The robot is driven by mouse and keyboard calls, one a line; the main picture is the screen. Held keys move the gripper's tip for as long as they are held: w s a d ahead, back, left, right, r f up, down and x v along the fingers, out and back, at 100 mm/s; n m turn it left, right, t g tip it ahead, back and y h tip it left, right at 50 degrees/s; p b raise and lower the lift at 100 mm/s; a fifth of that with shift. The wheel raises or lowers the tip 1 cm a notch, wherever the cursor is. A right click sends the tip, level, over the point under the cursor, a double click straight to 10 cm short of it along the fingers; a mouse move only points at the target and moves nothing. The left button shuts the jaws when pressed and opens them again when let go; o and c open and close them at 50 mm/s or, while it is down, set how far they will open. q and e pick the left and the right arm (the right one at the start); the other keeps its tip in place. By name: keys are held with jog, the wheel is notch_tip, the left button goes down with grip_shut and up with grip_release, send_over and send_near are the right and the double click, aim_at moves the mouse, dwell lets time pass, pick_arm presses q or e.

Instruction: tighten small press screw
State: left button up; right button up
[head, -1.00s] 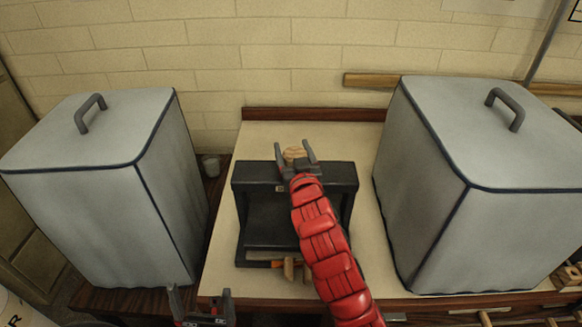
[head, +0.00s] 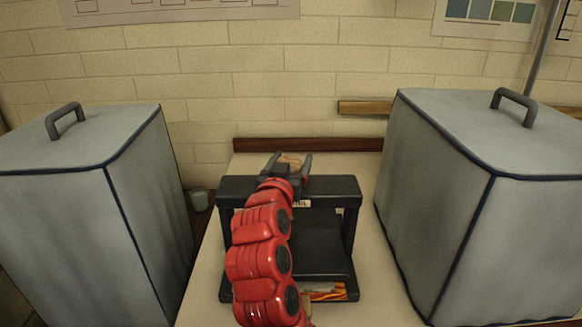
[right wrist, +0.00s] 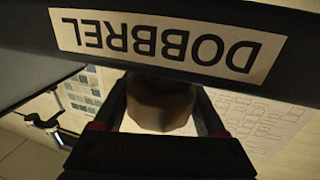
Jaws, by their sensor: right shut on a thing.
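The small press (head: 345,190) is a black frame on the pale worktop, with an open bay below its top beam. Its screw has a round wooden knob (head: 290,160) above the beam, mostly hidden by my gripper in the head view. My right gripper (head: 288,157) is at the knob, one finger on each side. In the right wrist view the brown knob (right wrist: 160,104) sits between the dark fingers, and the gripper is shut on it. The beam's DOBBREL label (right wrist: 165,42) appears upside down there. My left gripper is out of view.
Large grey covered boxes stand on the left (head: 75,210) and right (head: 480,190) of the press. A small grey cup (head: 199,200) is behind the left one. An orange-patterned piece (head: 328,291) lies at the press's front. The worktop (head: 375,305) has a narrow clear strip around the press.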

jog(key=o, duration=1.3)
jog(key=shift+s, duration=0.1)
jog(key=v, duration=1.7)
jog(key=shift+s+a, duration=0.1)
